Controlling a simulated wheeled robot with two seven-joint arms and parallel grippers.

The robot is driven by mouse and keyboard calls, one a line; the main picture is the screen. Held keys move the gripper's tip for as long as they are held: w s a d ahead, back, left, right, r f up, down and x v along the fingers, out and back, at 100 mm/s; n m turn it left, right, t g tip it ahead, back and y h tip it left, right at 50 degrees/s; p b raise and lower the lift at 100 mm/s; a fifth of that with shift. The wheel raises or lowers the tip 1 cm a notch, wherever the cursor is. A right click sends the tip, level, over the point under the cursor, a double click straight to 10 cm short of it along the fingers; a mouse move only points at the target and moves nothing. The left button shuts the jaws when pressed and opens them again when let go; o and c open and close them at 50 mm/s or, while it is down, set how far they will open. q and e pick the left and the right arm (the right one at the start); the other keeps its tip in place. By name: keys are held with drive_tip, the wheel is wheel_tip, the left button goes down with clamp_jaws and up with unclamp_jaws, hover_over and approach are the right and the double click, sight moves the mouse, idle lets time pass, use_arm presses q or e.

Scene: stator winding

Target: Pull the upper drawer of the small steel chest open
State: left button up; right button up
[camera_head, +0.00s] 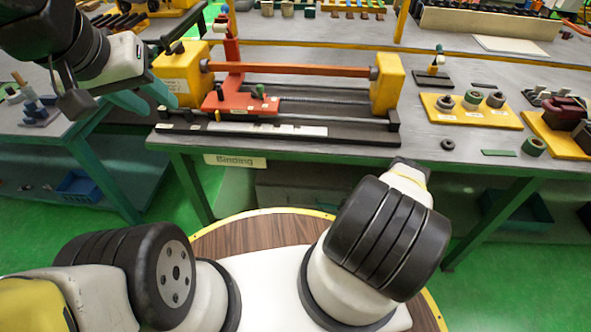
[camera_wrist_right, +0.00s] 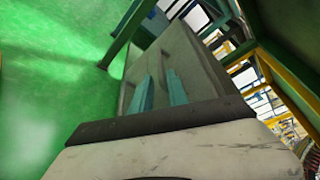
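A grey box-like body, which looks like the small steel chest, fills the middle of the right wrist view (camera_wrist_right: 190,58), tilted in the picture. Darker recesses show on its face, but I cannot tell which is the upper drawer or whether it is open. My right gripper (camera_wrist_right: 161,92) points at it with two teal fingers apart and nothing visible between them; contact is unclear. In the head view the right gripper is hidden below the bench edge, behind my own arm. My left gripper (camera_head: 145,98) is open and empty at the upper left, by the bench corner.
The workbench (camera_head: 350,145), with a "Binding" label (camera_head: 235,161), carries a red and yellow fixture (camera_head: 240,98) and a yellow plate with rings (camera_head: 470,112). A dim lower shelf lies beneath it. Green floor (camera_head: 515,270) is open at right. A green bench leg (camera_wrist_right: 130,30) stands near the grey body.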

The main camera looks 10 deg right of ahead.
sight(309, 206)
drive_tip(key=x, duration=0.7)
drive_tip(key=shift+w+a+f, duration=0.1)
drive_tip(key=shift+w+a, duration=0.15)
drive_tip(key=shift+w, duration=0.05)
clamp_jaws()
idle(1.1)
